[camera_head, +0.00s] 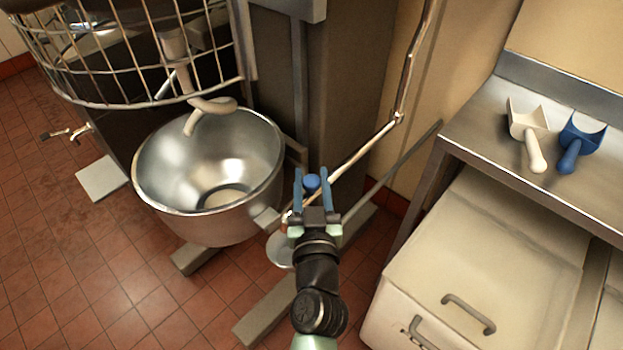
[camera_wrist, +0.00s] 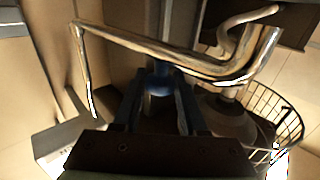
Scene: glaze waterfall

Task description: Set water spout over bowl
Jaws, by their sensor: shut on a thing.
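The water spout (camera_head: 358,155) is a shiny metal pipe that runs from a joint by the wall down and left to my gripper. It has a blue knob (camera_head: 312,182). My gripper (camera_head: 312,186) is shut on the knob, with a blue finger on each side. In the wrist view the knob (camera_wrist: 158,82) sits between the fingers, and the spout (camera_wrist: 150,46) crosses above them to a bend at right. The steel bowl (camera_head: 175,185) is left of my gripper and looks empty. The spout's outlet is hard to make out near my gripper, right of the bowl.
A wire guard (camera_head: 160,100) and a dough hook (camera_head: 210,108) hang above the bowl. At right, a steel counter (camera_head: 480,140) holds a white scoop (camera_head: 530,130) and a blue scoop (camera_head: 578,140). A pale bin (camera_head: 480,265) stands below it. The floor is red tile.

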